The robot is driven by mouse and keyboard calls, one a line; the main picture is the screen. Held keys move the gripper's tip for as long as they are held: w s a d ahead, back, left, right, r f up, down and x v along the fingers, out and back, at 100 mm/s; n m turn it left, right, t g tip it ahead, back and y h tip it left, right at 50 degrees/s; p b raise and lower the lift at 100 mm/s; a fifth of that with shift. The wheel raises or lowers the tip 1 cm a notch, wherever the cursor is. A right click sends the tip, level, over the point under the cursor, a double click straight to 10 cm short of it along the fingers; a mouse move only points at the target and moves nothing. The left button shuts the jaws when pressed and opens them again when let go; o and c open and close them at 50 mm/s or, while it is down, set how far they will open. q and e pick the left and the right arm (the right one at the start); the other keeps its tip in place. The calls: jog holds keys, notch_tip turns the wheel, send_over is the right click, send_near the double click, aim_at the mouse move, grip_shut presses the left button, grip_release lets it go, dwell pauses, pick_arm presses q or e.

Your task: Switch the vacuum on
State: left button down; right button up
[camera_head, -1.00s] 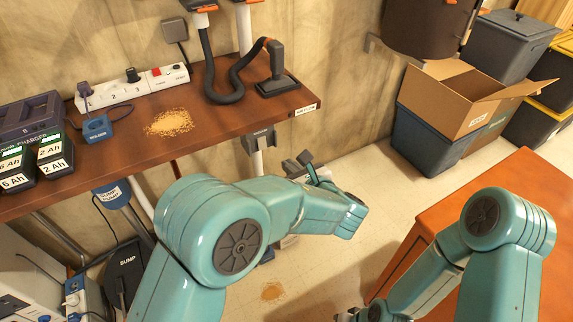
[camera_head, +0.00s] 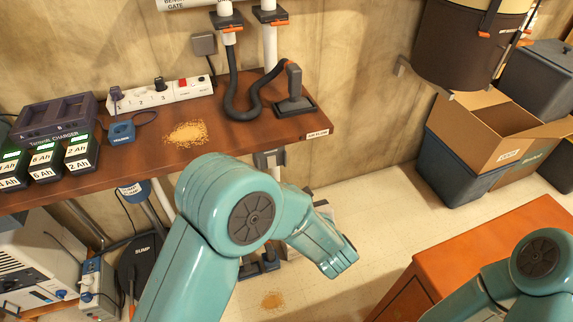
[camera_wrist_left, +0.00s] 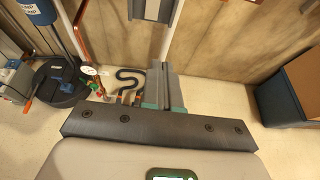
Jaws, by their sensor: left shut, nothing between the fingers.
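A black hose (camera_head: 240,108) runs from the white pipe to a dark flat nozzle (camera_head: 295,104) on the bench. A dark drum (camera_head: 440,48) hangs on the wall at the upper right. The white power strip (camera_head: 160,94) on the bench has a red switch (camera_head: 182,82), dark plugs and numbered outlets. I cannot tell which of these switches the vacuum. My left forearm hangs in front of the bench and hides its gripper in the head view. In the left wrist view my left gripper (camera_wrist_left: 162,76) is shut and empty, below a dark box on a white pipe. My right gripper is out of view.
A battery charger (camera_head: 57,118) stands at left. An orange-topped cabinet (camera_head: 480,250) and an open cardboard box (camera_head: 490,135) are at right. Floor between is clear.

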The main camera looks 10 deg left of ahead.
pick_arm(q)
jog(key=a+r, duration=0.1)
jog(key=p, duration=0.3)
send_near(272, 166)
jog(key=f+x, duration=0.1)
jog(key=x, duration=0.4)
jog(key=shift+w+a, duration=0.25)
jog(key=shift+w, duration=0.4)
jog(key=shift+w+a+y+b, duration=0.15)
jog(key=shift+y+b, duration=0.15)
jog(key=shift+b, duration=0.95)
jog(key=shift+r, duration=0.1)
